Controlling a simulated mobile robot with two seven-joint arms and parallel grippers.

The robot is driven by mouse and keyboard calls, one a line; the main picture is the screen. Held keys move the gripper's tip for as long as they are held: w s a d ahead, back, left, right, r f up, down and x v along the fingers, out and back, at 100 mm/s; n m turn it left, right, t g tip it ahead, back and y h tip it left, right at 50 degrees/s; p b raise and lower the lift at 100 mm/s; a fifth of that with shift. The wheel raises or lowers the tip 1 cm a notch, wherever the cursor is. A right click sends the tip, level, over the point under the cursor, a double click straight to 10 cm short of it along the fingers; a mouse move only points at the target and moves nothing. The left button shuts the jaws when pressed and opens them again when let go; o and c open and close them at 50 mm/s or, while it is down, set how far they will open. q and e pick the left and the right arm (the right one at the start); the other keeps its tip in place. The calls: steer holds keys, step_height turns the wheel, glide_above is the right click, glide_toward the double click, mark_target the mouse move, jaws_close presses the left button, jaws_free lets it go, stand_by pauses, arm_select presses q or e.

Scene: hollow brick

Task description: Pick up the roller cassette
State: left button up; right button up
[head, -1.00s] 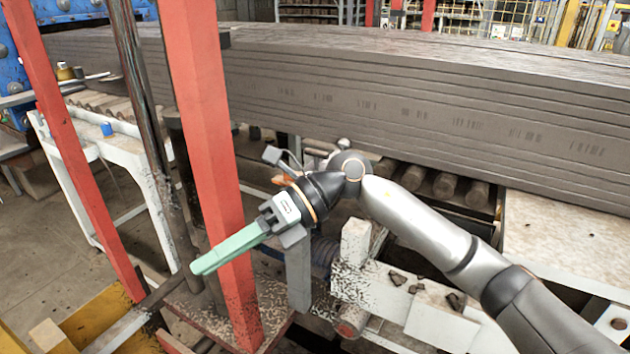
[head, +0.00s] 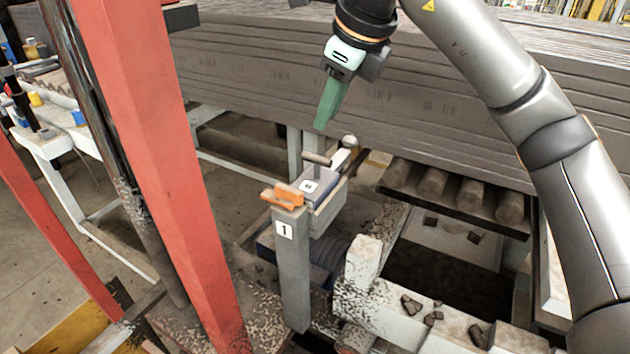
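What looks like the roller cassette (head: 319,185) is a blue-grey box with a white label and a T-shaped handle (head: 317,159) on top. It sits in the middle of the head view, just behind a grey post (head: 292,262) marked "1". My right gripper (head: 323,122), with green fingers pointing down, hangs above the handle and apart from it. The fingers overlap from this side, so I cannot tell whether they are open or shut. I see nothing held between them. My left gripper is not in view.
An orange clip-like part (head: 283,196) sits on the post top. A red upright (head: 165,180) stands close on the left. A long stack of grey clay slabs (head: 420,100) runs behind, above rollers (head: 432,183). A white beam (head: 400,318) with brick crumbs lies in front right.

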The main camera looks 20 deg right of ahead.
mark_target(313, 155)
steer(key=x, duration=0.6)
steer(key=shift+s+a+f, duration=0.1)
steer(key=shift+f, duration=0.05)
steer(key=shift+s+p+x, duration=0.15)
steer(key=shift+p+x, duration=0.15)
steer(key=shift+x, duration=1.05)
steer(key=shift+s+p+x, duration=0.15)
steer(key=shift+p+x, duration=0.1)
steer(key=shift+x, duration=1.15)
steer(key=shift+f, duration=0.1)
steer(key=shift+c, duration=0.3)
jaws_close()
